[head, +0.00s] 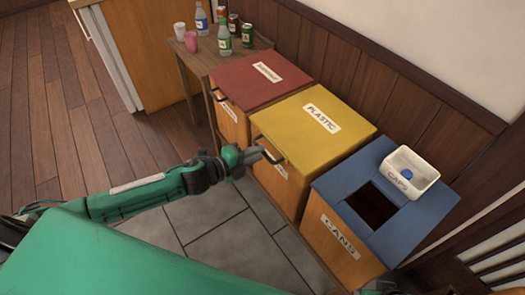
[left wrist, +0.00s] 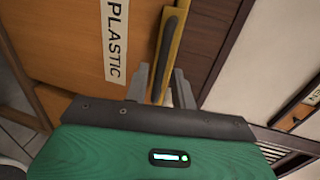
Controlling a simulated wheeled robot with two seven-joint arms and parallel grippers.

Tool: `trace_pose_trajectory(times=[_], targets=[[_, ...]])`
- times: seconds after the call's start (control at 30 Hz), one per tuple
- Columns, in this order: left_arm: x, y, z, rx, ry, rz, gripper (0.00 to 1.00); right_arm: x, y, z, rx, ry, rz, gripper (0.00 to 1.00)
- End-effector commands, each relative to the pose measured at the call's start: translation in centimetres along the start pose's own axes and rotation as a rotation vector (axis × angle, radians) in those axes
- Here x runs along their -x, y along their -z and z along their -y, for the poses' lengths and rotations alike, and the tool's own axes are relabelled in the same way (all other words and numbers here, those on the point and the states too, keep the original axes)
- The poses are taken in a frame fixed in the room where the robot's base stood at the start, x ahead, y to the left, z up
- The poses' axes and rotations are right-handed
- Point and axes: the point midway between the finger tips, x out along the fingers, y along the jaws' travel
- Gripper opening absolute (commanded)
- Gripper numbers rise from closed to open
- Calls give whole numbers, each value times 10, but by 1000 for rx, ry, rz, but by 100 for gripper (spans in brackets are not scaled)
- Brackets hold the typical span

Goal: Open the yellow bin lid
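The yellow lid (head: 315,127) marked PLASTIC lies shut on its wooden bin, between the red-lidded and blue-topped bins. Its dark handle (head: 267,151) is on the front edge. My left gripper (head: 264,153) is at this handle. In the left wrist view the two grey fingers (left wrist: 160,88) are apart, with the dark handle bar (left wrist: 168,50) running between them; I cannot tell whether either touches it. The bin's PLASTIC front label (left wrist: 116,40) shows beside the handle. My right gripper does not show.
The red-lidded bin (head: 258,80) stands to the left. The blue-topped CANS bin (head: 404,235) stands to the right, with a white caps box (head: 409,172) on it. A small wooden table (head: 203,57) holds bottles, cans and cups. Floor in front of the bins is clear.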

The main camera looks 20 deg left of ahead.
Motion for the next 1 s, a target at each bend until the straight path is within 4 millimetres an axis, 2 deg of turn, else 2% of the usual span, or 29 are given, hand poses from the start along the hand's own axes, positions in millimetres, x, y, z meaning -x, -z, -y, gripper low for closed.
trace_pose_trajectory(times=[0.1, 0.23, 0.6, 0.63, 0.77, 1.0], targets=[[-14, 0, 0, 0, 1, 0, 26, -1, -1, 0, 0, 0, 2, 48], [-24, 0, 0, 0, 1, 0, 26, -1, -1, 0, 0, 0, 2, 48], [-29, 0, 0, 0, -1, 0, 26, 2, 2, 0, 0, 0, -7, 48], [-29, 0, 0, 0, -1, 0, 24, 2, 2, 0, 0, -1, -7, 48], [-28, 0, 0, 0, -1, 0, 0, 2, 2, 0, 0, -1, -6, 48], [-28, 0, 0, 0, -1, 0, 0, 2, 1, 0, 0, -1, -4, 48]])
